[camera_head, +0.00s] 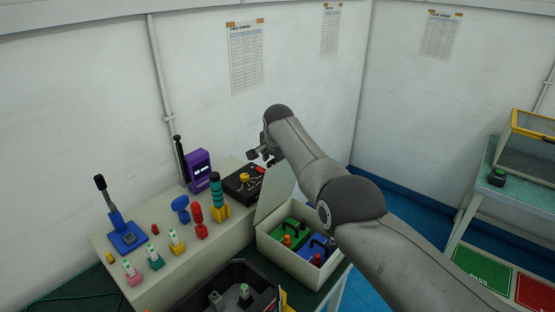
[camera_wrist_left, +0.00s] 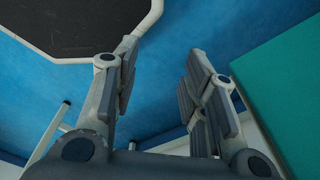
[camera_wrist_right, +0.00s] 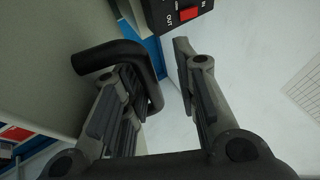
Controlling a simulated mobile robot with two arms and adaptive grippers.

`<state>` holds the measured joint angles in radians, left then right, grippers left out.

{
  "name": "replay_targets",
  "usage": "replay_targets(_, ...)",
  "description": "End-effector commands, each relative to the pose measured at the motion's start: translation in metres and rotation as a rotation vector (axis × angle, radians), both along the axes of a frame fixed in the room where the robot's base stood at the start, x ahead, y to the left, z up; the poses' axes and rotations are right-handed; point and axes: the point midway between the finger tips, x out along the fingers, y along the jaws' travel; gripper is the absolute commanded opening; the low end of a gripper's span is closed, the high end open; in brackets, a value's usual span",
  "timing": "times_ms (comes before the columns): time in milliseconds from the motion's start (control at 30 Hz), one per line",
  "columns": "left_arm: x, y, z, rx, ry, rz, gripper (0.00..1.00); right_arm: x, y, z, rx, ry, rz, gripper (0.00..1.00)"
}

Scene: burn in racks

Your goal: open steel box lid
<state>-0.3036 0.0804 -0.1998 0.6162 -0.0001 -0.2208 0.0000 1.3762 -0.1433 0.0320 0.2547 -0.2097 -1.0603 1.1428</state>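The beige steel box (camera_head: 294,262) stands on the bench, with green and blue items inside. Its lid (camera_head: 274,195) is raised, standing up along the box's left side. My right gripper (camera_head: 262,155) is above and behind the lid, partly hidden by my own arm. In the right wrist view the right gripper (camera_wrist_right: 158,65) is open, and a black bent handle (camera_wrist_right: 112,55) on a beige surface passes behind its left finger. I cannot tell whether they touch. My left gripper (camera_wrist_left: 162,75) is open and empty, and is outside the head view.
A beige console (camera_head: 160,268) with levers and knobs lies left of the box, and a black panel (camera_head: 243,187) with a red switch behind it. A dark tray (camera_head: 240,275) is in front. A side table (camera_head: 530,190) stands at the right. The left wrist view shows blue floor (camera_wrist_left: 165,40).

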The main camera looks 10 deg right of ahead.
Motion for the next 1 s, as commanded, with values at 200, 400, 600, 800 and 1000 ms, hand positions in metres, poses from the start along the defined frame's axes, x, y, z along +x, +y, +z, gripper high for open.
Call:
replay_targets(200,0.005,-0.001,0.0,-0.002,-0.008,0.0,0.4,-0.002,0.003,-0.004,0.002,0.007,0.004,0.21)
replay_targets(400,0.006,-0.001,0.0,-0.002,-0.011,0.0,0.4,-0.003,0.003,-0.006,0.002,0.012,0.002,0.21)
replay_targets(600,0.005,0.0,0.0,-0.001,-0.008,0.0,0.4,-0.003,0.002,-0.008,0.002,0.014,0.002,0.21)
replay_targets(800,0.005,0.0,0.0,-0.001,-0.008,0.0,0.4,-0.004,0.003,-0.004,0.002,0.013,0.001,0.21)
replay_targets(1000,0.005,-0.001,0.0,-0.002,-0.008,0.0,0.4,-0.008,0.003,0.005,0.001,0.01,0.001,0.21)
